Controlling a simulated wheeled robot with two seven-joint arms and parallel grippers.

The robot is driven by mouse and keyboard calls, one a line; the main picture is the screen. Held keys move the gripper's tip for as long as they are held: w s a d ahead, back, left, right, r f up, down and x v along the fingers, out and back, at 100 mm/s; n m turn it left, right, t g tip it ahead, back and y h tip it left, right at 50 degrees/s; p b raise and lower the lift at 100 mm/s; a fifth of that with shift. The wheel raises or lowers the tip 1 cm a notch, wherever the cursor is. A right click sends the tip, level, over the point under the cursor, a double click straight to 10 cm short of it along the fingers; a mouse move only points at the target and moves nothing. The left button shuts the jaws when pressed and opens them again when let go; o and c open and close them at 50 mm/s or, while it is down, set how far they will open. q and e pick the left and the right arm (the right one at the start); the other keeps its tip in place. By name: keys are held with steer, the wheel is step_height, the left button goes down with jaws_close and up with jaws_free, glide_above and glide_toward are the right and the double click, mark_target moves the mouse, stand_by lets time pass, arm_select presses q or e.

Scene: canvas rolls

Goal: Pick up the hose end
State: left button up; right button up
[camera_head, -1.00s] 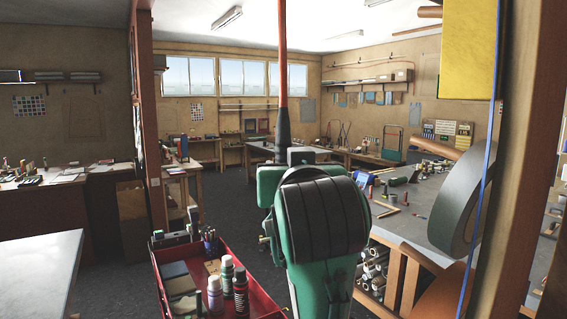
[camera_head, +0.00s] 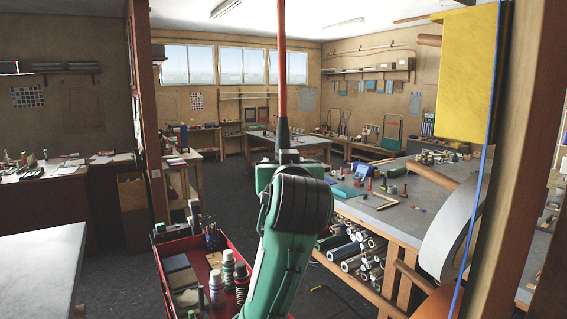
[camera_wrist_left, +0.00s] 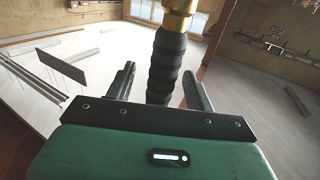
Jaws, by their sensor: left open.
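The hose end hangs down upright in the middle of the head view, a black grip (camera_head: 283,127) below a red hose (camera_head: 282,70). In the left wrist view the hose end is a black ribbed sleeve (camera_wrist_left: 165,68) with a brass fitting (camera_wrist_left: 176,22) above it. My left gripper (camera_head: 289,154) is at the lower part of the black grip. In the left wrist view my left gripper (camera_wrist_left: 160,82) is open, with the sleeve between its two dark fingers. I cannot tell whether either finger touches it. My right gripper is not in view.
A red tool cart (camera_head: 176,247) with bottles stands at lower left. A grey-topped bench (camera_head: 400,205) with canvas rolls (camera_head: 362,250) below is on the right. A wooden post (camera_head: 510,170), yellow cloth (camera_head: 472,75) and blue cord (camera_head: 482,190) stand close at right.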

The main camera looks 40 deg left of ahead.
arm_select(q)
steer(key=p+x, duration=0.1)
steer(key=x, duration=0.2)
steer(key=shift+s+a, duration=0.1)
steer(key=shift+c, duration=1.3)
jaws_close()
steer(key=shift+r, duration=0.2)
